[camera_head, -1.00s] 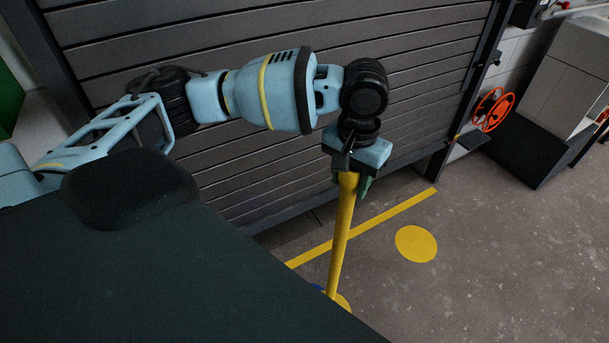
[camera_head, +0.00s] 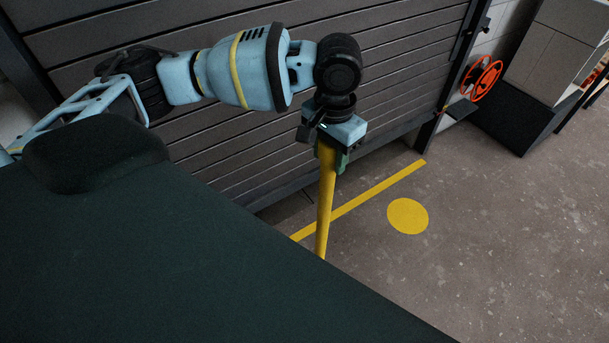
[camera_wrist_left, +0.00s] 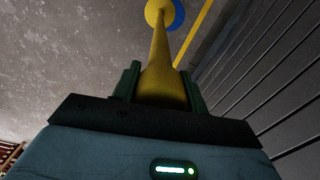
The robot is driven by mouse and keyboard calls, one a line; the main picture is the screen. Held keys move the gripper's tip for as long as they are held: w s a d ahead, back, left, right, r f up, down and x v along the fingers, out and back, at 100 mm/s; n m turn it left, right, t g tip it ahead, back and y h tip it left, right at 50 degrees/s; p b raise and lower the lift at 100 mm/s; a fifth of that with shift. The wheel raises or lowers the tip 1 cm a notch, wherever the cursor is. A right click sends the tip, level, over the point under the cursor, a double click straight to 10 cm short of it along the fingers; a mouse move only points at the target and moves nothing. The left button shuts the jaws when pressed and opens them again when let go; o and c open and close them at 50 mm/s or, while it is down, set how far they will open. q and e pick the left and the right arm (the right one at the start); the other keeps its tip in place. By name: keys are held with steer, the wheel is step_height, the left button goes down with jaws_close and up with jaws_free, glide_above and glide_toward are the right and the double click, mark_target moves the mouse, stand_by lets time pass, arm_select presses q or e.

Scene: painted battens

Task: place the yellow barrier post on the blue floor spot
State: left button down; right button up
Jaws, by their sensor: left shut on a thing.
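My left gripper (camera_head: 333,152) is shut on the upper part of the yellow barrier post (camera_head: 325,205). The post stands roughly upright below it, and its lower end is hidden behind my dark body in the head view. In the left wrist view my left gripper's green fingers (camera_wrist_left: 161,88) clasp the post (camera_wrist_left: 162,60) from both sides. The round yellow base shows at the top there, overlapping the blue floor spot (camera_wrist_left: 179,14), which shows as a crescent to its right. I cannot tell whether the base touches the floor. My right gripper is not in view.
A grey slatted shutter (camera_head: 400,60) stands behind my arm. A yellow line (camera_head: 375,194) runs along the floor before it. A yellow floor spot (camera_head: 408,216) lies to the right of the post. An orange handwheel (camera_head: 483,80) is at the far right. The right floor is clear.

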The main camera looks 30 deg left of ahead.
arm_select(q)
steer(key=s+a+f+m, duration=0.2)
steer(key=s+f+m, duration=0.4)
steer(key=m, duration=1)
steer(key=s+a+f+m, duration=0.2)
steer(key=s+f+m, duration=0.4)
steer(key=m, duration=1.1)
step_height(320, 180, down, 3)
steer(key=shift+f+b, duration=0.15)
steer(key=shift+b, duration=0.3)
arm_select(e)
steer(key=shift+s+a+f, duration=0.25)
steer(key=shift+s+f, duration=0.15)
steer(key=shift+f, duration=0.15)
arm_select(q)
steer(key=w+a+f, duration=0.1)
steer(key=w+a, duration=0.3)
steer(key=w, duration=1)
steer(key=shift+w+f+b, duration=0.15)
steer(key=shift+w+b, duration=0.15)
steer(key=shift+b, duration=0.05)
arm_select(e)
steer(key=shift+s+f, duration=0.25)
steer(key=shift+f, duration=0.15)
